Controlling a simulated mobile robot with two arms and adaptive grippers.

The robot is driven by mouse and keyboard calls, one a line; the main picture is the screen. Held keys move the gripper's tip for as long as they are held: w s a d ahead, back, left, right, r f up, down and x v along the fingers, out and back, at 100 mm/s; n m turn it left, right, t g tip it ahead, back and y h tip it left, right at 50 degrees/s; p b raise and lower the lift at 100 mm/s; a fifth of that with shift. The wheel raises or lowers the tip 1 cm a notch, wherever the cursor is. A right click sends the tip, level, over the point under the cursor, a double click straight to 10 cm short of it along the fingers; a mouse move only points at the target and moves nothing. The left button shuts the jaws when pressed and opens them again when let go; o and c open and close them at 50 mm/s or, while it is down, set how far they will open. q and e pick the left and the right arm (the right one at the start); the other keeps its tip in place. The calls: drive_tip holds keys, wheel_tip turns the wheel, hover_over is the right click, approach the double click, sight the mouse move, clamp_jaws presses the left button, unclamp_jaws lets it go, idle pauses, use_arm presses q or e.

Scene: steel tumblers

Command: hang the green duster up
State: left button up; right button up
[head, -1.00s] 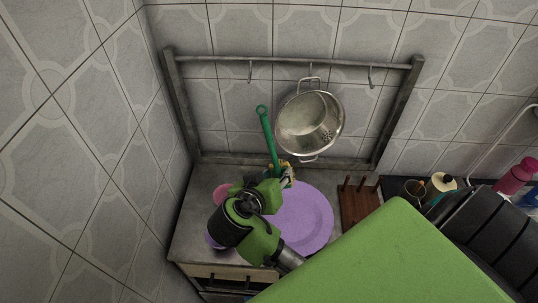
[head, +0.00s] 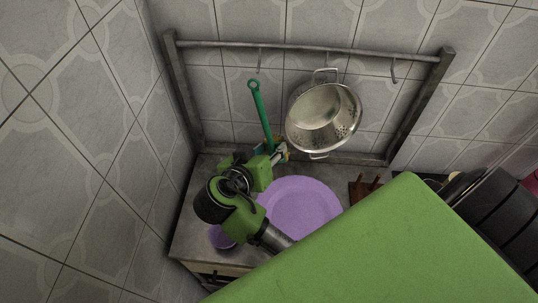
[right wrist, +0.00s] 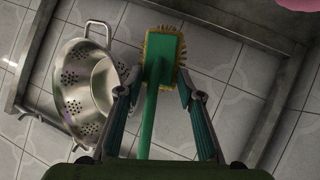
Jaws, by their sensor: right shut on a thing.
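The green duster (head: 262,117) is held upright, slightly tilted, with its ring end up and its bristled head down. Its ring is just below and slightly left of the free left hook (head: 259,62) on the rail, apart from it in the picture. My right gripper (head: 279,153) is shut on the duster near its head. In the right wrist view, the fingers (right wrist: 160,88) flank the green head with yellowish bristles (right wrist: 163,55). My left gripper is not in view.
A steel colander (head: 323,117) hangs right of the duster, close to it. Another free hook (head: 394,72) is at the right of the rail (head: 320,49). A purple plate (head: 300,207) and a purple bowl (head: 221,237) are on the counter below. A tiled wall stands at left.

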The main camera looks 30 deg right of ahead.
drive_tip(key=shift+w+d, duration=0.2)
drive_tip(key=shift+w, duration=0.05)
drive_tip(key=shift+w+d, duration=0.1)
drive_tip(key=shift+w, duration=0.05)
drive_tip(key=shift+w+d+f+b, duration=0.15)
drive_tip(key=shift+w+d+b, duration=0.45)
drive_tip(key=shift+w+d, duration=0.6)
drive_tip(key=shift+w, duration=0.4)
drive_tip(key=shift+w+d+f+b, duration=0.3)
drive_tip(key=shift+w+d+b, duration=0.05)
drive_tip(key=shift+w+b, duration=0.05)
drive_tip(key=shift+c, duration=0.6)
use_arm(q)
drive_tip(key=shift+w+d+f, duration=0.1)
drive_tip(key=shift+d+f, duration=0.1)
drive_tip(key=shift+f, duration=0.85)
use_arm(e)
drive_tip(key=shift+w+d+f, duration=0.1)
drive_tip(key=shift+w+f, duration=0.05)
drive_tip(key=shift+f, duration=0.05)
drive_tip(key=o, duration=1.5)
